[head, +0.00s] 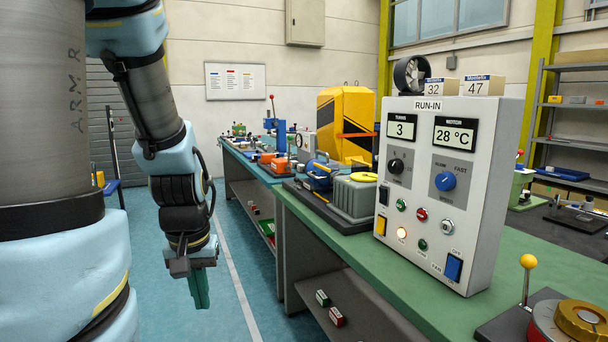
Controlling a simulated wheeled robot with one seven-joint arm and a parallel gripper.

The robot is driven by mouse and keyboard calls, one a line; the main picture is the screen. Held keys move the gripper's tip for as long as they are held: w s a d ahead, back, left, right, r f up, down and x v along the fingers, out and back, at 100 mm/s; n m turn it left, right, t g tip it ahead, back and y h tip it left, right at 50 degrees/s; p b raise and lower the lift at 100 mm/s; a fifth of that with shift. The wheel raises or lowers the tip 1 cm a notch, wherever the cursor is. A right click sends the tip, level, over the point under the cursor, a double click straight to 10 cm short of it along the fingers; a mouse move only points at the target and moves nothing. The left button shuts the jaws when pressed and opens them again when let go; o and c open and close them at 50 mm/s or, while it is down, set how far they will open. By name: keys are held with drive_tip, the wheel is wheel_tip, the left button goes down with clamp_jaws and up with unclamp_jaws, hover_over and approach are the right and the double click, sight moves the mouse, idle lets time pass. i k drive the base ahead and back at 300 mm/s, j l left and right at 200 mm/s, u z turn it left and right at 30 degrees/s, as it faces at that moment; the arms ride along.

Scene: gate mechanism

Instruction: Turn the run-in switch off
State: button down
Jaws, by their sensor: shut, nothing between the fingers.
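The white run-in panel (489,190) stands on the green bench, labelled RUN-IN, with displays reading 3 and 28 °C. Its face has a black knob (396,166), a blue speed knob (445,181), a black rocker (383,195), a yellow rocker (380,226) and a blue rocker (453,267) marked FAN. Between them are green, red and grey buttons and a glowing lamp (402,232). Which control is the run-in switch, I cannot read. My gripper (200,297) hangs shut and empty, pointing down, well left of the panel and apart from it.
The green bench (370,260) runs toward the back, bearing a grey motor unit (355,196) left of the panel. A yellow-knobbed lever (527,262) stands front right. A fan (410,75) and two number boxes sit atop the panel. Blue floor (150,240) around my gripper is clear.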

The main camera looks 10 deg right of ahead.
sight(383, 193)
drive_tip(key=z, duration=1.2)
